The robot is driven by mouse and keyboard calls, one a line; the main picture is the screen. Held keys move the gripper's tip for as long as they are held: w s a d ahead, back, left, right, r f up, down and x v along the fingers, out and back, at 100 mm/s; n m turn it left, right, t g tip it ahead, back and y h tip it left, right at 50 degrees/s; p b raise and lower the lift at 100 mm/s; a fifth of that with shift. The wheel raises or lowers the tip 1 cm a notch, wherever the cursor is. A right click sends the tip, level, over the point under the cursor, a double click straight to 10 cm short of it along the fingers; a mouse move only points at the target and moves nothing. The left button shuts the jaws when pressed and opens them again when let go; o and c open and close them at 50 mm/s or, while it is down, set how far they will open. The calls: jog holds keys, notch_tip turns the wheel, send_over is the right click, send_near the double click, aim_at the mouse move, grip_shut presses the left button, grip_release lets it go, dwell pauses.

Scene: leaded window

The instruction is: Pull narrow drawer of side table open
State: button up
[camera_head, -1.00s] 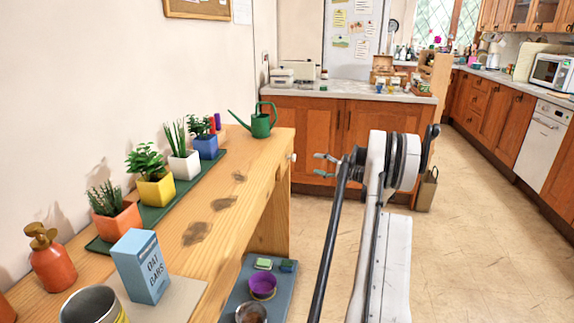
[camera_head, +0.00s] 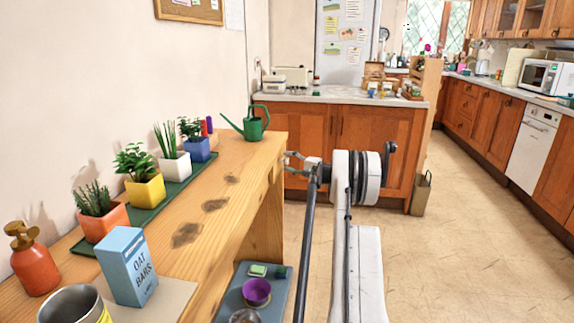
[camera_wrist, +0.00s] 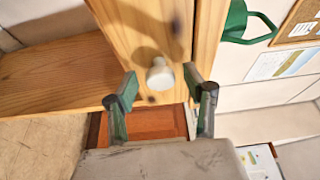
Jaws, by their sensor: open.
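The wooden side table (camera_head: 205,215) runs along the left wall in the head view. In the wrist view its narrow drawer front (camera_wrist: 140,32) carries a round whitish knob (camera_wrist: 160,74). My gripper (camera_wrist: 162,90) is open, with one green-grey fingertip on each side of the knob; I cannot tell whether either touches it. In the head view my gripper (camera_head: 292,160) is at the table's far right end, by the drawer. The knob is hard to make out there. The drawer appears shut.
Potted plants on a green tray (camera_head: 153,190), an oat bars box (camera_head: 127,266), an orange bottle (camera_head: 34,262) and a green watering can (camera_head: 252,124) stand on the tabletop. A low shelf (camera_head: 232,303) holds a purple bowl (camera_head: 257,291). Open floor (camera_head: 450,260) lies to the right.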

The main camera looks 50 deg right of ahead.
jog(key=shift+w, duration=0.55)
grip_shut()
